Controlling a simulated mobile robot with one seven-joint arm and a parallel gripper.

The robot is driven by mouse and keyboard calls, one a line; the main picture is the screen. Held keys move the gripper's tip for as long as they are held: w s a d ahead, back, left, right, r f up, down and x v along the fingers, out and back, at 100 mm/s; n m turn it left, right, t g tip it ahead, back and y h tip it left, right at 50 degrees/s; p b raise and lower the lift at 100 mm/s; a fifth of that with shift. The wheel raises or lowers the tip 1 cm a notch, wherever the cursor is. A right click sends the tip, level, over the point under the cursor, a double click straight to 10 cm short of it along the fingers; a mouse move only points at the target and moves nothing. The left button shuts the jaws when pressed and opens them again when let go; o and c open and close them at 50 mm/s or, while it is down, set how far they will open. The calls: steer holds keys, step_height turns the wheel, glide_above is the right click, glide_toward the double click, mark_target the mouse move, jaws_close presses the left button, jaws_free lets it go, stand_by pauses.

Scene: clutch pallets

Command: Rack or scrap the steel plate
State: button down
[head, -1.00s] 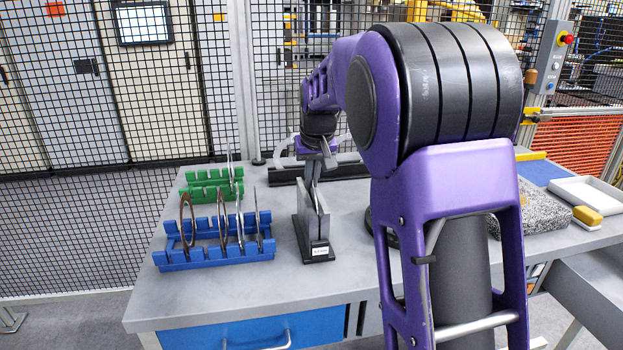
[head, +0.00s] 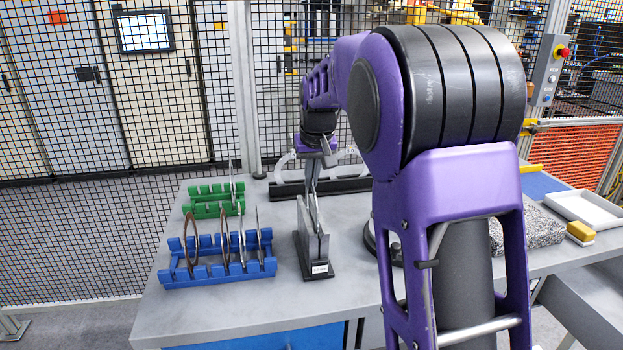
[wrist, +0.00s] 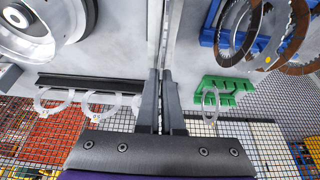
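A steel plate (wrist: 163,58) shows edge-on as a thin line between my fingertips in the wrist view. My gripper (wrist: 160,73) has its fingers close together on it. In the head view my gripper (head: 314,190) points down over the upright grey gauge (head: 313,250) with a small white label, and the plate is mostly hidden there. A blue rack (head: 220,272) left of the gauge holds several upright rings, brown and steel-coloured. A green rack (head: 214,207) behind it holds at least one thin ring on edge.
A low black rail (head: 345,185) with pale rings stands behind the gauge. To the right are a speckled block (head: 530,228), a yellow-and-white block (head: 580,234) and a white tray (head: 585,208). Bare bench lies in front of the gauge. Mesh fencing stands behind.

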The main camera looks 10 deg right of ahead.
steer(key=shift+r+p, duration=1.15)
steer(key=shift+r, duration=2.35)
